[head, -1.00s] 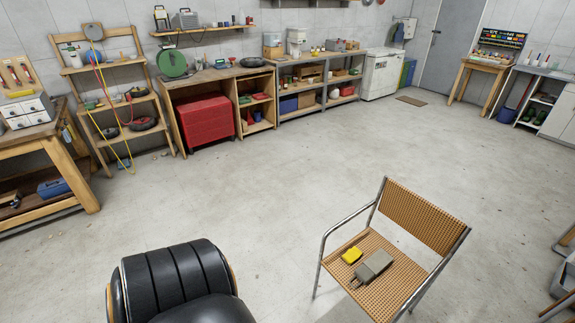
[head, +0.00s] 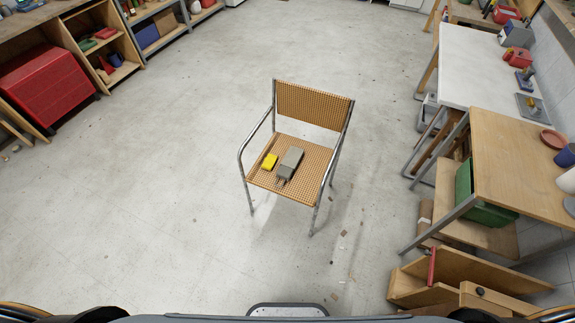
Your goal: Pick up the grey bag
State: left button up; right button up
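A small grey bag (head: 290,163) lies on the woven seat of a metal-framed chair (head: 313,103) in the middle of the head view. It looks like a flat grey pouch with darker ends toward the front edge of the seat. A small yellow object (head: 269,162) lies on the seat just to its left. Neither of my grippers shows in the head view.
The chair has a metal armrest on its left. Open concrete floor (head: 150,190) surrounds it. Benches with a white top (head: 490,70) and a wooden top (head: 520,165) stand at the right. Wooden boards (head: 450,275) sit low at the front right. A red cabinet (head: 50,85) stands at the far left.

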aim_at(289, 164)
jog(key=i+j+z, duration=0.15)
jog(key=z, duration=0.2)
jog(key=i+j+z, duration=0.1)
jog(key=j+z, duration=0.25)
jog(key=i+j+z, duration=0.1)
jog(key=z, duration=0.25)
jog(key=i+j+z, duration=0.1)
jog(key=j, duration=0.45)
jog(key=i+j, duration=0.15)
jog(key=j, duration=0.45)
jog(key=i+j+z, duration=0.15)
jog(key=j, duration=1)
jog(key=i+j+z, duration=0.15)
jog(key=j, duration=0.45)
